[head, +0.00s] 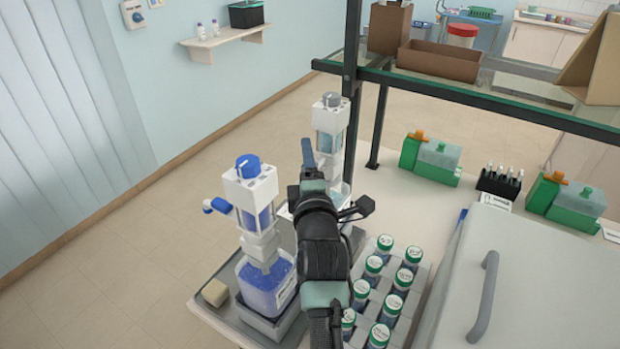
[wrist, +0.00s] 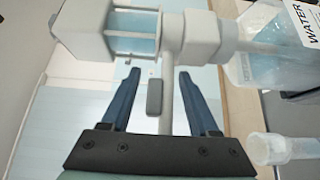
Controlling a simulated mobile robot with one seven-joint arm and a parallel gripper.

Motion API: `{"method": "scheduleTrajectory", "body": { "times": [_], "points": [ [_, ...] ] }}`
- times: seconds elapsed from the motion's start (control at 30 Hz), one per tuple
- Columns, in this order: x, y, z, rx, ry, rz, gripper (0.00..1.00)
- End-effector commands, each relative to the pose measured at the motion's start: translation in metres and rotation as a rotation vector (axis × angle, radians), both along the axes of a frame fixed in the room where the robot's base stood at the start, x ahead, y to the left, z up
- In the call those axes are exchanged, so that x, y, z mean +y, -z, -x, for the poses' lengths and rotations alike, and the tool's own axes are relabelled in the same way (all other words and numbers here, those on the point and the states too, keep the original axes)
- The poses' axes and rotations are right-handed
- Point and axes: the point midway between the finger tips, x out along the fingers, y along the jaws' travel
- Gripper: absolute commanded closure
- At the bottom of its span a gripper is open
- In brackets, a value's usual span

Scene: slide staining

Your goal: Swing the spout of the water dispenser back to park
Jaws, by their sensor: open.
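The water dispenser (head: 330,125), white with a grey cap, stands behind my arm in the head view. In the wrist view it lies sideways across the top, with its white cage (wrist: 82,30) at left and a container labelled WATER (wrist: 265,50) at right. A pale rod with a dark grey grip (wrist: 155,97), which looks like its spout, points down from the body between my fingers. My gripper (wrist: 159,72) is open, one blue finger on each side, with visible gaps. In the head view my gripper (head: 311,150) is beside the dispenser; my arm hides the spout.
A dispenser with a blue cap (head: 254,190) stands front left, over a blue-filled tub (head: 264,288). Several green-capped jars (head: 373,268) stand to the right of my arm. A shelf post (head: 350,90) rises close behind the water dispenser. A clear vessel (wrist: 270,149) shows lower right in the wrist view.

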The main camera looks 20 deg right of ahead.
Motion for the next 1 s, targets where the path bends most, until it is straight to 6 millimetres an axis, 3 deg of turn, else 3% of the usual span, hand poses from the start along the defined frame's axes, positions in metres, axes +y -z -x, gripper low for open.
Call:
{"method": "scheduleTrajectory", "body": {
  "times": [0.7,1.0],
  "points": [
    [0.029,0.003,0.106,0.002,0.001,-0.001,0.39],
    [0.033,0.001,0.121,0.002,0.001,-0.001,0.39]
  ]
}}
